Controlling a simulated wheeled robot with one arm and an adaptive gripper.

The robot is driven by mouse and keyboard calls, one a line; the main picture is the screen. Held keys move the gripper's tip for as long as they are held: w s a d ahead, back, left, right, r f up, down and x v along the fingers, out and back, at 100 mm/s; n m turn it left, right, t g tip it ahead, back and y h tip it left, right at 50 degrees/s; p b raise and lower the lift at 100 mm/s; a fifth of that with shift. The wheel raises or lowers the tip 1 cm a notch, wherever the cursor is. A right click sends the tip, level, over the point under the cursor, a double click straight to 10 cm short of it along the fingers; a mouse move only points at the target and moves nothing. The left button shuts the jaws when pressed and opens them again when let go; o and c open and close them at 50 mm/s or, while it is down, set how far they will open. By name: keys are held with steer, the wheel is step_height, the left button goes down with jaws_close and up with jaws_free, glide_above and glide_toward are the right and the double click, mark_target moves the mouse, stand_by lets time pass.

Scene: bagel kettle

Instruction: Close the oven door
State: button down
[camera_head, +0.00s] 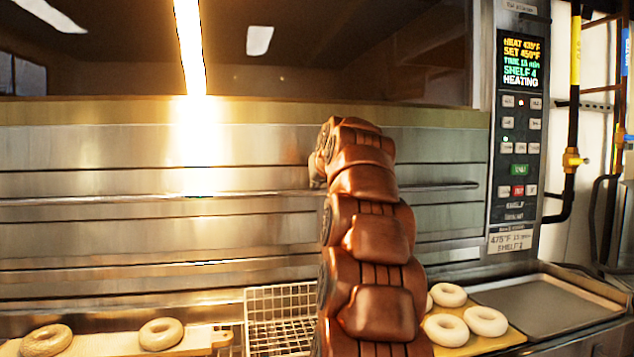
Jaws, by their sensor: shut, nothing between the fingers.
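The oven's steel front (90,150) fills the back of the view, with horizontal bands and a long bar (440,187) across it. Above it is a wide dark panel or opening (330,65) with bright lights showing in it; I cannot tell whether it is glass or open. I cannot tell how far the oven door stands open. My brown arm rises from the bottom centre towards the oven front, near the bar. My gripper is hidden behind the arm, so its contact with the door does not show.
A control panel (520,130) reading "HEATING" is at the right, beside pipes (570,160). Below are boards with pale rings at left (95,345) and right (505,337), a wire basket (280,300) and an empty metal tray (545,305) close to my arm.

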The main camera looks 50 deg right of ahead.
steer(key=shift+f, duration=0.7)
steer(key=r+p, duration=0.2)
steer(key=r, duration=0.1)
steer(key=r+p, duration=0.2)
steer(key=shift+w+d+r, duration=0.15)
steer(key=shift+w+d, duration=0.1)
steer(key=shift+w, duration=0.1)
steer(key=b+v, duration=0.1)
steer(key=v, duration=0.9)
